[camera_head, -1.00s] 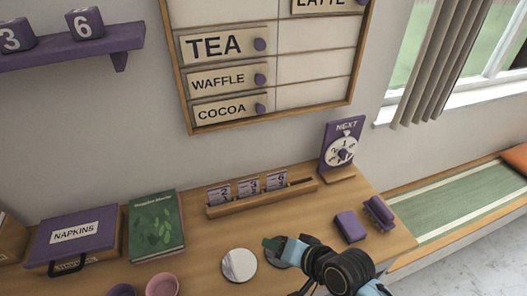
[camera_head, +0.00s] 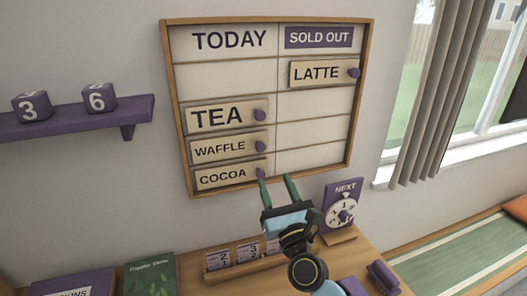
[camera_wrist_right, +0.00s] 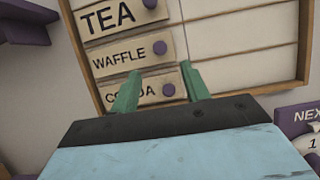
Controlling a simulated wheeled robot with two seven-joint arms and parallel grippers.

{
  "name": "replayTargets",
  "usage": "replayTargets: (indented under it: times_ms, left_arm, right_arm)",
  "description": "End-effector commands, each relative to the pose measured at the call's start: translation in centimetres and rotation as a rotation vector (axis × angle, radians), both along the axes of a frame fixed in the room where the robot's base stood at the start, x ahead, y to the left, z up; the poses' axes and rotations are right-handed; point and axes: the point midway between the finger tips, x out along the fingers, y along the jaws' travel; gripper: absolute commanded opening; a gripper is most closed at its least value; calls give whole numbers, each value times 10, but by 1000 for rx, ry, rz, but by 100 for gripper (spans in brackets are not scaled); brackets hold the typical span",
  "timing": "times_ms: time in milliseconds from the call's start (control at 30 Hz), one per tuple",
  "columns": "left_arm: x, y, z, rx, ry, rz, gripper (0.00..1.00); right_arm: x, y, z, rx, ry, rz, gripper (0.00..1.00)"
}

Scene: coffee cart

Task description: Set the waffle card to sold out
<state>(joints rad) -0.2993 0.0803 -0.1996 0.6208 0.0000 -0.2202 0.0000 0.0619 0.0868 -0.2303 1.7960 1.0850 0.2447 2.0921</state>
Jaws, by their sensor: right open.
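The waffle card (camera_head: 222,149) sits in the left TODAY column of the menu board (camera_head: 268,21), between the tea card (camera_head: 218,116) and the cocoa card (camera_head: 222,178). It has a purple knob at its right end and also shows in the right wrist view (camera_wrist_right: 120,58). The right SOLD OUT column holds the latte card (camera_head: 316,73) near its top; the slots below it are empty. My right gripper (camera_head: 277,182) is open and empty, its green fingers pointing up just below and right of the waffle knob. In the right wrist view its fingers (camera_wrist_right: 160,88) partly cover the cocoa card. My left gripper is not in view.
A purple shelf (camera_head: 75,122) with number blocks is at the left. Below the board, a wooden counter holds a card rack (camera_head: 215,270), a NEXT dial (camera_head: 343,205) and a green book (camera_head: 150,275). A window with a curtain is at the right.

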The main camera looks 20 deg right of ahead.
Motion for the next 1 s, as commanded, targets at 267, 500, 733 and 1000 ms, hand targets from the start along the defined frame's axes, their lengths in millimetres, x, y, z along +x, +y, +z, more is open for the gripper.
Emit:
replayTargets:
  times_ms: [267, 500, 733, 1000]
  left_arm:
    - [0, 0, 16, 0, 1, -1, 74]
    - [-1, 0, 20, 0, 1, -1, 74]
    - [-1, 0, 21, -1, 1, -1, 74]
    - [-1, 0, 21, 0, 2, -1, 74]
  right_arm:
    - [56, 2, 26, -3, -2, 1, 46]
    - [85, 3, 37, -5, 0, 0, 46]
    - [93, 3, 39, -4, 0, -1, 46]
    - [93, 3, 39, -4, 0, 0, 37]
